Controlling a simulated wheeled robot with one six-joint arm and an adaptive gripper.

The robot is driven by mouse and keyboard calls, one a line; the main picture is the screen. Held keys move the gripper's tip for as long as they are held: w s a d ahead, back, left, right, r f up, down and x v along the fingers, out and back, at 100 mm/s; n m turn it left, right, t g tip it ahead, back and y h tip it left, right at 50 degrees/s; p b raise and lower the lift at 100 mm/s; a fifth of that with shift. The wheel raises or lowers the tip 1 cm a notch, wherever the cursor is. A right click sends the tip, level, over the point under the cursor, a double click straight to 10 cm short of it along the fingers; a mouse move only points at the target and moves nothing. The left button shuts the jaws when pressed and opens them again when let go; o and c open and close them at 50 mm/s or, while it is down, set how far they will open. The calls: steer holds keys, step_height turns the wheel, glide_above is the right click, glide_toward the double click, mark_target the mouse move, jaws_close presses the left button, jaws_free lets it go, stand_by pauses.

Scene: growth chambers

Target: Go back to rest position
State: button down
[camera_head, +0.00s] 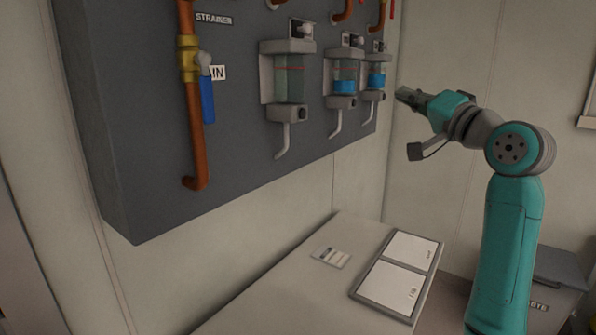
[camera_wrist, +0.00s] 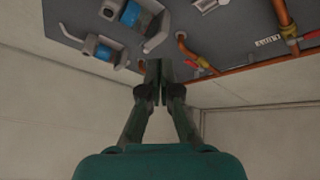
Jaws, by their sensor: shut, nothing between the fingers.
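My gripper (camera_head: 405,95) is at the end of my raised teal arm in the head view, pointing left toward the panel. In the wrist view my gripper (camera_wrist: 160,72) has its fingers together with nothing between them. The dark grey wall panel (camera_head: 240,150) carries several dispensers with clear reservoirs. The nearest reservoir (camera_head: 289,82) looks nearly clear. The middle one (camera_head: 344,80) and the far one (camera_head: 376,76) hold blue liquid. The gripper is to the right of the far dispenser; whether they touch is not clear, but they look apart.
A copper pipe with a blue-handled valve (camera_head: 207,98) is on the panel's left. A pale bench (camera_head: 270,295) below bears a small card (camera_head: 330,257) and a tray with two white panels (camera_head: 384,310). A grey bin (camera_head: 555,290) stands behind my arm.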

step_height(320, 180, down, 28)
steer(key=s+m+h, duration=0.2)
steer(key=m+h, duration=0.1)
steer(key=h, duration=0.1)
steer(key=s+f+h, duration=0.2)
steer(key=s+f, duration=0.4)
steer(key=f, duration=0.4)
steer(key=s+f+h, duration=0.1)
steer(key=s+f, duration=0.5)
steer(key=f, duration=0.4)
steer(key=s+a+f+n+g+h, duration=0.15)
steer(key=s+f, duration=0.45)
steer(key=s, duration=0.6)
steer(key=s+f+n+g+h, duration=0.1)
steer(key=s+f+n, duration=0.1)
steer(key=s+f, duration=0.75)
steer(key=s+r+n, duration=0.2)
steer(key=s+r, duration=0.1)
steer(key=s, duration=0.9)
steer(key=s+a+r+n+g, duration=0.1)
steer(key=s+r+n, duration=0.1)
steer(key=s, duration=1)
steer(key=shift+a+r, duration=0.25)
steer(key=shift+r, duration=0.5)
